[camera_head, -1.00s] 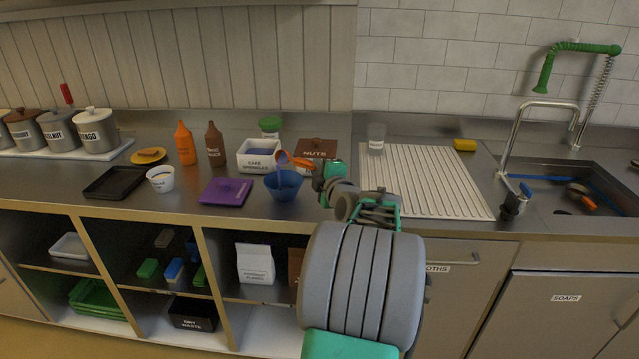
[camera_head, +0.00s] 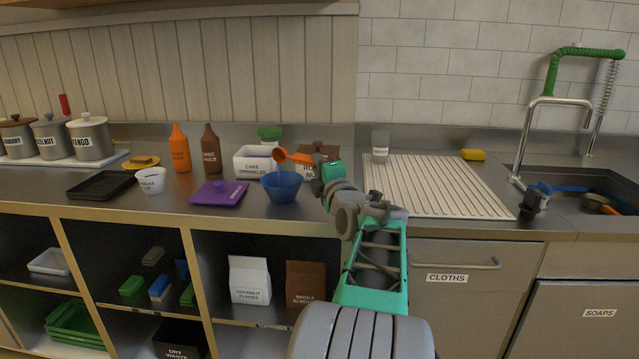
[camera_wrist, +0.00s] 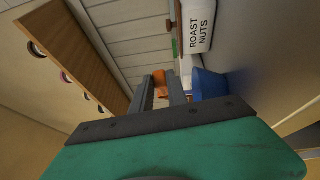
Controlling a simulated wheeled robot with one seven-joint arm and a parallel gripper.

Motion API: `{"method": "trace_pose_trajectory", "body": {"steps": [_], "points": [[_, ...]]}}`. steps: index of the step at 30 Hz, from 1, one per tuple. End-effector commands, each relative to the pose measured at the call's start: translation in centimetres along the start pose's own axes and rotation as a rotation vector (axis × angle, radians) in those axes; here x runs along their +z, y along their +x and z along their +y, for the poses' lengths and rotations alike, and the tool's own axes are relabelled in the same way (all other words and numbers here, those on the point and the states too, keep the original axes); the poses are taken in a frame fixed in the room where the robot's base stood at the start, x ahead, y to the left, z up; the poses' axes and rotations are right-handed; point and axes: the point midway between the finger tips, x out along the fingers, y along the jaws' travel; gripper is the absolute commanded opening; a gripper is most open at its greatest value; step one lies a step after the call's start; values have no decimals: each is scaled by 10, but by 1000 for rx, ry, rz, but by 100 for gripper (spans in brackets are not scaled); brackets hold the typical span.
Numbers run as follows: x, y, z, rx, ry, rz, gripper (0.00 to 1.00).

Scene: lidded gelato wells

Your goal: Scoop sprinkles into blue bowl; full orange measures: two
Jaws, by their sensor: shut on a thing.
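The blue bowl (camera_head: 284,190) stands on the counter near its front edge; part of it shows in the wrist view (camera_wrist: 211,84). My gripper (camera_wrist: 160,92) is shut on the handle of the orange measure (camera_head: 281,156), which also shows orange between the fingers in the wrist view (camera_wrist: 159,77). The measure is above the bowl, apart from it, and appears tilted. I cannot see what it holds or how much lies in the bowl. The white cake sprinkles tub (camera_head: 244,165) stands open just behind and left of the bowl. A purple lid (camera_head: 219,193) lies left of the bowl.
The roast nuts tub (camera_wrist: 198,28) stands close behind my gripper. Sauce bottles (camera_head: 180,150), a small white cup (camera_head: 151,181) and a black tray (camera_head: 100,185) are further left. The ribbed drainboard (camera_head: 430,185) with a clear cup (camera_head: 380,147) is right, then the sink.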

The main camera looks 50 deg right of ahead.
Motion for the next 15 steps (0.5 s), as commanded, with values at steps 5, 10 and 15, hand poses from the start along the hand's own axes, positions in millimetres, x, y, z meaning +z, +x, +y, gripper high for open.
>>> {"method": "trace_pose_trajectory", "body": {"steps": [5,10,15], "points": [[-1,-1,-10,43,-45,0,0],[-2,-2,-10,83,-89,-1,0],[-2,-3,-11,125,-134,-1,0]]}}
